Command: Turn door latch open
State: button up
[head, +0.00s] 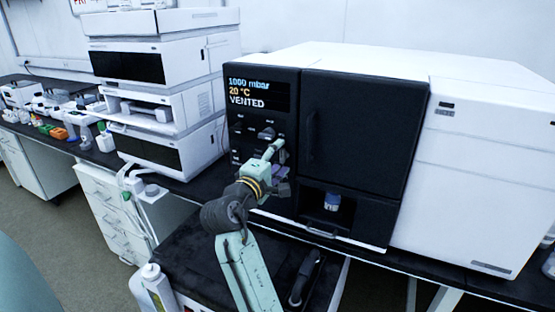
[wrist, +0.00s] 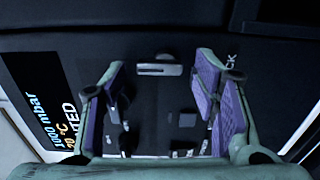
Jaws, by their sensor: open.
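A small grey latch handle (head: 266,133) sits on the black control panel (head: 262,112), below the display that reads "1000 mbar, 20 °C, VENTED". In the wrist view a light grey bar that looks like this latch (wrist: 158,69) lies crosswise on the panel. My gripper (head: 276,156) is in front of the panel, just below the latch. In the wrist view my gripper (wrist: 161,72) is open and empty, with its purple-padded fingers on either side of the bar and apart from it. The black door (head: 362,130) is to the right and looks closed.
A vertical door handle (head: 311,135) stands out right of my gripper. Below the door, an open bay holds a small blue-and-white vial (head: 332,201). Smaller switches (wrist: 187,119) sit on the panel. Stacked white instruments (head: 155,65) stand to the left.

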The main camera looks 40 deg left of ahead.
jog(key=v, duration=1.2)
dwell(0.4)
